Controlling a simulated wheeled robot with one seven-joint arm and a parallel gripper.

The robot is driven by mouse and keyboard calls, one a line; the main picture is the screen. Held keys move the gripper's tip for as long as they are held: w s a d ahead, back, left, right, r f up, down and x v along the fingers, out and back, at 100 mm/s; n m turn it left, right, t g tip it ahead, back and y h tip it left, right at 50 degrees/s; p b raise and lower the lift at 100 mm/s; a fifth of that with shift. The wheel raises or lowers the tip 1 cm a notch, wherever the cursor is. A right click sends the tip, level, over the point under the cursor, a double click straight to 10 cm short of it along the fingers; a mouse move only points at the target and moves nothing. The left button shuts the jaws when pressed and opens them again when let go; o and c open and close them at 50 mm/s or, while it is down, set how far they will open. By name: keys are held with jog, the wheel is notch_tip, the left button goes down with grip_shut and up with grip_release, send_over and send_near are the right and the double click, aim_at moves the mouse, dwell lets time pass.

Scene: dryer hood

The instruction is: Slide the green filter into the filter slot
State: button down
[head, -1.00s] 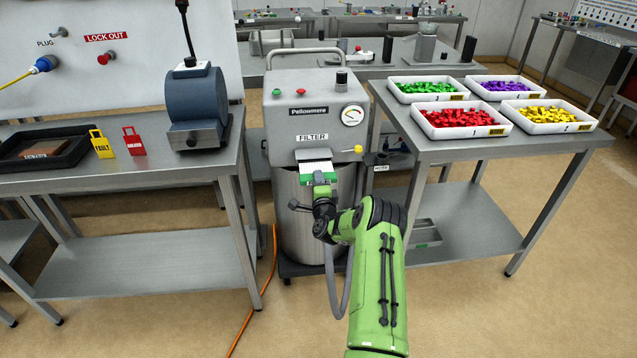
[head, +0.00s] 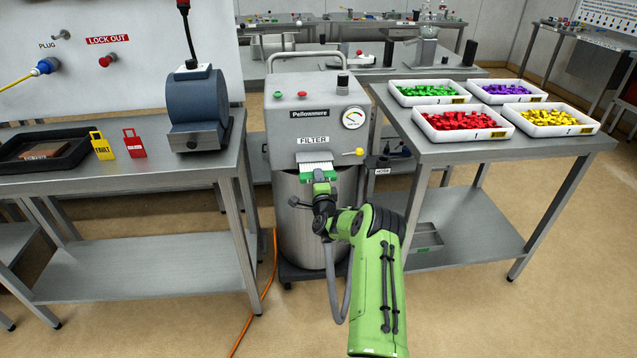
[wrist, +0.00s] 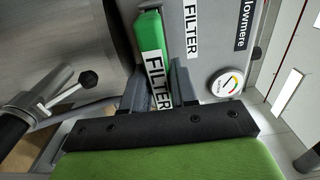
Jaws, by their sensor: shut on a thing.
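The green filter (head: 318,178) has a green front and a white pleated body. It lies at the front of the grey machine, just below the FILTER label (head: 313,140). The filter slot (head: 314,156) is under that label; the pleated body reaches up to it, and part of that body still shows outside. How deep it sits is hidden. My gripper (head: 320,188) is shut on the filter's front end. In the wrist view my gripper's dark fingers (wrist: 157,92) stand on both sides of the labelled green filter (wrist: 152,35).
A yellow-knobbed lever (head: 357,152) sticks out right of the slot. A gauge (head: 353,118) is above it. Steel tables flank the machine, the right one with trays of coloured pieces (head: 460,122). An orange cable (head: 262,300) lies on the floor.

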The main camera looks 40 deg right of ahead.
jog(key=shift+b+x, duration=2)
jog(key=shift+x, duration=0.35)
jog(key=c, duration=0.8)
grip_release()
jog(key=v, duration=1.5)
jog(key=shift+s+a+p, duration=0.2)
jog(key=shift+s+p, duration=0.15)
jog(key=shift+p, duration=0.1)
